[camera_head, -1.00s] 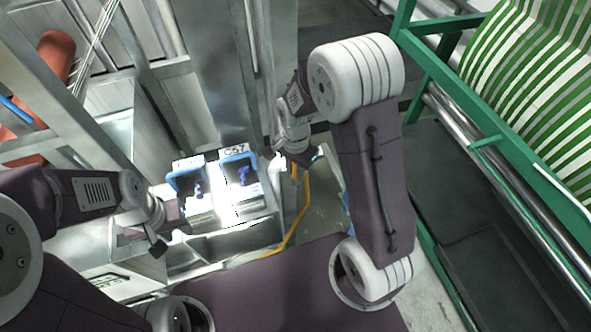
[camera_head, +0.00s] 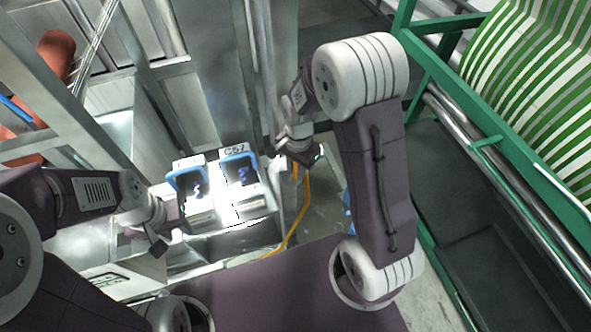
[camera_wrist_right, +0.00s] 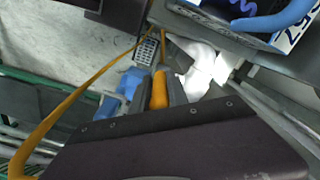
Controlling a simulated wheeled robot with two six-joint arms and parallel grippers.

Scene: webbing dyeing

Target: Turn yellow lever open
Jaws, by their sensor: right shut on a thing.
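The yellow-orange lever (camera_wrist_right: 159,92) shows in the right wrist view, between the dark fingers of my right gripper (camera_wrist_right: 161,85), which is shut on it. A blue fitting (camera_wrist_right: 121,92) lies just left of the lever, and a white curved pipe (camera_wrist_right: 197,70) lies just right. In the head view my right gripper (camera_head: 312,156) is low beside the metal machine, and the lever is hidden there. My left gripper (camera_head: 172,232) is at the left, its fingers apart and empty, away from the lever.
Two blue-rimmed containers (camera_head: 239,172) stand on the metal machine between my arms. A yellow hose (camera_head: 291,236) runs down near my right gripper; it also loops at left in the right wrist view (camera_wrist_right: 62,110). A green frame (camera_head: 490,142) with striped webbing stands right.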

